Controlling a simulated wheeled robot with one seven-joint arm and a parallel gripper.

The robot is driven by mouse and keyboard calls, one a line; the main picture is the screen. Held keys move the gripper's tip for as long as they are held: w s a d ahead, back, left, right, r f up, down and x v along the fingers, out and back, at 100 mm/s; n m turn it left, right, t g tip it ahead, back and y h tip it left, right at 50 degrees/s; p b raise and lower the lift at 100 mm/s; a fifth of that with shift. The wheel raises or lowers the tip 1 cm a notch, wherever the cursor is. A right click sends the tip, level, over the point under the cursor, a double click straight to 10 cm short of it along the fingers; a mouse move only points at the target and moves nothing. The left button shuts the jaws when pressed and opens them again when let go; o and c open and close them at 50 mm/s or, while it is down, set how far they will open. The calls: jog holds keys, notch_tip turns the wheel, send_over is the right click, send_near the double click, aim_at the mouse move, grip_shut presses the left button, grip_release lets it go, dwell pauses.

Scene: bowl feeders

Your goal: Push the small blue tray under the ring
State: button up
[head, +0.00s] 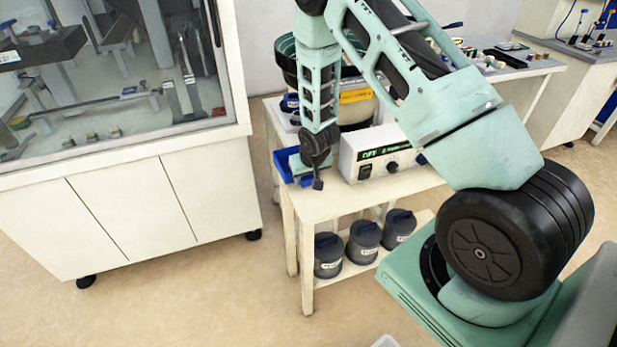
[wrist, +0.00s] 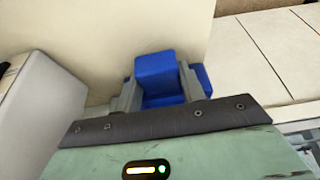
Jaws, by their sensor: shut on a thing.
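The small blue tray (head: 281,160) is on the left end of the cream table, beside the white control box and partly hidden by my arm in the head view. My gripper (head: 318,182) points down at the tray's right side. In the wrist view my gripper (wrist: 158,88) has its two grey fingers on either side of a blue part of the tray (wrist: 156,70), shut on it. A dark green feeder bowl (head: 286,47) stands behind my arm, mostly hidden. I cannot make out the ring clearly.
Several grey canisters (head: 362,243) sit on the shelf below the table (head: 425,180). A white glazed cabinet (head: 130,215) stands at the left, with a floor gap between.

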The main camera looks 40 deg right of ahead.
jog(key=shift+w+d, duration=0.15)
jog(key=shift+w, duration=0.25)
jog(key=o, duration=1.1)
jog(key=shift+o, duration=0.2)
jog(key=shift+r, duration=0.15)
jog(key=shift+s+r, duration=0.15)
jog(key=shift+r, duration=0.15)
jog(key=v, duration=0.4)
jog(key=shift+s+r, duration=0.1)
jog(key=shift+r, duration=0.2)
jog(key=s+a, duration=0.1)
jog(key=s, duration=0.3)
jog(key=s+a+b, duration=0.1)
jog(key=s, duration=0.2)
jog(key=s+a, duration=0.1)
jog(key=s, duration=0.3)
jog(key=shift+s+f+b, duration=0.25)
jog(key=shift+s+b, duration=0.1)
